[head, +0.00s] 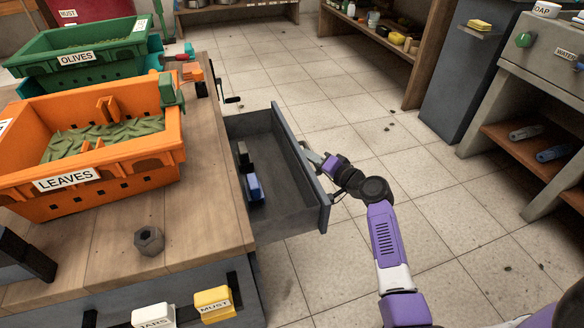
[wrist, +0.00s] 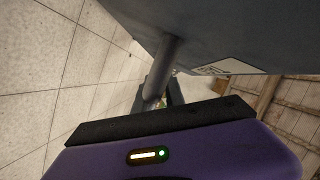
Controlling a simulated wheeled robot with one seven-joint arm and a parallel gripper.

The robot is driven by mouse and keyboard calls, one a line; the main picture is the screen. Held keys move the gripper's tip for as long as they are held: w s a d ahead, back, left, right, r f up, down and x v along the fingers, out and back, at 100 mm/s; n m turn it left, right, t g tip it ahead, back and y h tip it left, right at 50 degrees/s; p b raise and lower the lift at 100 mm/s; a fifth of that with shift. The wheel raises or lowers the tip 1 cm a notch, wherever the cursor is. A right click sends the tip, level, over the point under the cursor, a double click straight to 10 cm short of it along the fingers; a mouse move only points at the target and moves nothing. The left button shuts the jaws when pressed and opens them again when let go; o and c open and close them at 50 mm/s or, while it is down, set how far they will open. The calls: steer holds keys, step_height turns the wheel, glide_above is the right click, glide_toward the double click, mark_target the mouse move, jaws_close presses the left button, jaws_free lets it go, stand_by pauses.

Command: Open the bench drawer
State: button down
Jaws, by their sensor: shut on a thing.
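The grey bench drawer (head: 312,200) stands pulled out from the right side of the wooden bench (head: 150,235). Its inside shows, with a dark block (head: 244,158) and a blue-and-white one (head: 253,187) lying in it. My gripper (head: 326,165) is at the outer face of the drawer front, shut on the drawer handle. In the wrist view the grey handle bar (wrist: 168,62) runs down from the drawer front (wrist: 225,30) to between my fingers. The exact contact is partly hidden by my gripper's purple body.
An orange crate marked LEAVES (head: 150,165) and a green crate marked OLIVES (head: 110,50) stand on the bench with a hex nut (head: 149,240). Tiled floor (head: 390,130) is open right of the drawer. A grey cabinet (head: 465,70) stands at back right.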

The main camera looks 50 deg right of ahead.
steer(key=s+d+b, duration=0.1)
steer(key=s+d, duration=0.3)
steer(key=d, duration=0.1)
steer(key=shift+d+b, duration=0.3)
steer(key=shift+d, duration=0.1)
steer(key=c, duration=1.4)
jaws_free()
steer(key=p+v, duration=0.2)
steer(key=v, duration=0.5)
steer(key=shift+s+p, duration=0.35)
steer(key=shift+s, duration=0.05)
steer(key=shift+a, duration=0.1)
